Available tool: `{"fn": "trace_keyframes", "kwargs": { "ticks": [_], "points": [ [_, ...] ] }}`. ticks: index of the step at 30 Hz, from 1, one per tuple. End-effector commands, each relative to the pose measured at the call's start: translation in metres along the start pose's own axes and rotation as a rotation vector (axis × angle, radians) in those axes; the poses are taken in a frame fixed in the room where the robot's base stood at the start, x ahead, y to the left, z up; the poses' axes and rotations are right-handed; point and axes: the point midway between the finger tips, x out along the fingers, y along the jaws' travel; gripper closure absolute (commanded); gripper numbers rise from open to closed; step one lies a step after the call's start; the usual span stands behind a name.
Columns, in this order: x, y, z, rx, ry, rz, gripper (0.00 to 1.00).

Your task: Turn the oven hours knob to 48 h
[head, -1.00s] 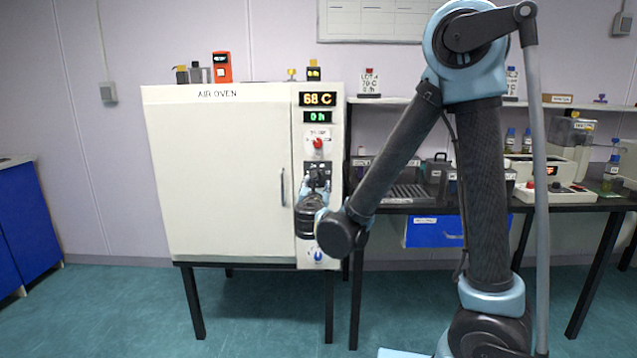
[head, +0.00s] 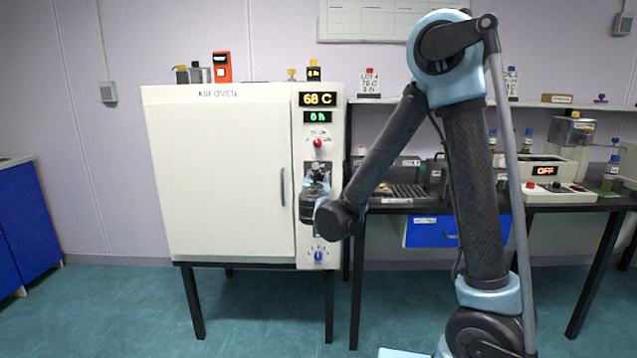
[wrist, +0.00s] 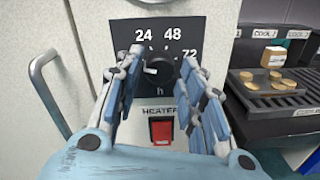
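The hours knob (wrist: 161,76) is a dark round knob on a black dial plate of the oven panel, with 24, 48 and 72 printed around it. Its light pointer mark is hard to read and appears at its left side. My gripper (wrist: 162,66) is open in front of the dial, one finger to each side of the knob; contact cannot be told. In the head view my gripper (head: 315,188) hides most of the dial. The air oven (head: 220,180) has a 68 C display (head: 318,99) and a green hours display (head: 317,117), too small to read surely.
A red heater switch (wrist: 161,131) sits just below the knob. The oven door handle (wrist: 48,85) is to its left. A red knob (head: 318,143) is above and a blue knob (head: 318,254) below. A bench with trays (wrist: 275,95) stands to the right.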

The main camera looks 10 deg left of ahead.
Motion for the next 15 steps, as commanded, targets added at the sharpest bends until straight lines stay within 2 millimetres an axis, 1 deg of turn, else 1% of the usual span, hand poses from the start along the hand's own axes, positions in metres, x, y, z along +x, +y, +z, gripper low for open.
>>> {"fn": "trace_keyframes", "kwargs": {
  "ticks": [1, 3, 10, 15],
  "points": [
    [-0.0001, 0.0, 0.0, 0.0, 0.0, 0.0, 0.83],
    [-0.0001, 0.0, 0.0, 0.0, 0.0, 0.0, 0.98],
    [-0.0001, -0.0004, 0.0, 0.005, 0.0, -0.001, 0.98],
    [-0.0001, -0.0006, 0.0001, 0.042, 0.002, -0.002, 0.98]
  ]
}}
